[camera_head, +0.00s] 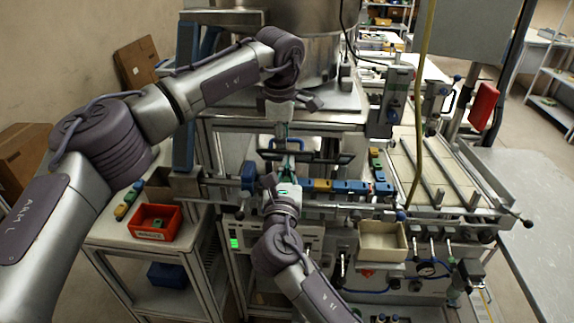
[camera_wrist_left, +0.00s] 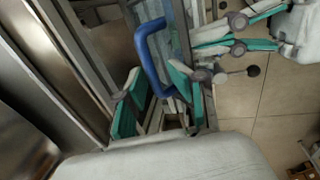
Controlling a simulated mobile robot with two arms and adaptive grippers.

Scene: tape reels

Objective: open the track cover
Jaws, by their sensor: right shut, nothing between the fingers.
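The track cover shows as a clear panel (camera_wrist_left: 178,35) with a blue handle (camera_wrist_left: 152,50) in the left wrist view. In the head view, the blue handle (camera_head: 264,154) is partly hidden behind my grippers. My left gripper (camera_wrist_left: 155,97) has its teal fingers apart, one on each side of the handle's lower end; contact is not clear. In the head view, my left gripper (camera_head: 282,134) points down from above the handle. My right gripper (camera_head: 287,166) is shut and empty just below it, and shows at the upper right of the wrist view (camera_wrist_left: 205,45).
Blue and yellow blocks (camera_head: 345,186) line the rail right of my right gripper. A red bin (camera_head: 155,234) stands on the left side table, a beige tray (camera_head: 383,254) at the front right. A yellow cable (camera_head: 424,80) hangs at the right.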

